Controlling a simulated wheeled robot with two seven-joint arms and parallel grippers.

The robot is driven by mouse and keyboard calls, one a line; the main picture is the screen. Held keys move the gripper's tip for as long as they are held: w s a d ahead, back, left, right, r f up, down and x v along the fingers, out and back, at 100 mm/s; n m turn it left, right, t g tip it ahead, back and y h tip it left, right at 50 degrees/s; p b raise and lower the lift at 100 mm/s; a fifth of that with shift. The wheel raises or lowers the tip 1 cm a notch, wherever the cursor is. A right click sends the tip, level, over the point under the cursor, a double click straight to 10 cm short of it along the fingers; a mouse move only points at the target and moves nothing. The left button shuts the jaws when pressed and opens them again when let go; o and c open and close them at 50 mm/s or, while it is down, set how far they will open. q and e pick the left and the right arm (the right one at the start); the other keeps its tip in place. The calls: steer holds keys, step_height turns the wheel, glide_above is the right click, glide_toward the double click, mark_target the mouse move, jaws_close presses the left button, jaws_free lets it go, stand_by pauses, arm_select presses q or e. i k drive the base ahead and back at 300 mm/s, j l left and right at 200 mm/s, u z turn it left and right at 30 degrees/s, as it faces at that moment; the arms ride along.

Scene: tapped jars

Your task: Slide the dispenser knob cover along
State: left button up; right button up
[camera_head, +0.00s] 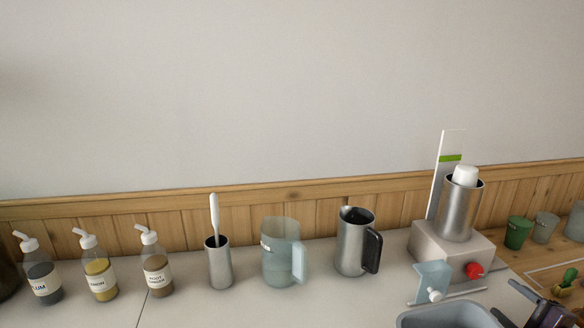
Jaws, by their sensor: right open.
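The dispenser (425,240) stands at the right, a pale block with a steel cylinder (460,212) on top. A red knob (474,270) is on its front. The knob cover (432,278), a translucent light-blue plate, is at the left of the red knob, apart from it, so the knob is uncovered. A small white knob (435,295) shows at the cover's lower edge, by a thin rail (465,293) running along the front. My right gripper (528,302) is at the lower right, open and empty, right of the rail and apart from the cover. My left gripper is out of view.
A grey basin (447,318) lies below the rail. A steel pitcher (352,243), clear jug (281,255), steel cup with a white utensil (219,265) and squeeze bottles (156,270) stand to the left. Green (517,232) and grey cups (545,228) stand at the right.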

mark_target(436, 276)
steer(key=k+l, duration=0.1)
steer(key=k, duration=0.85)
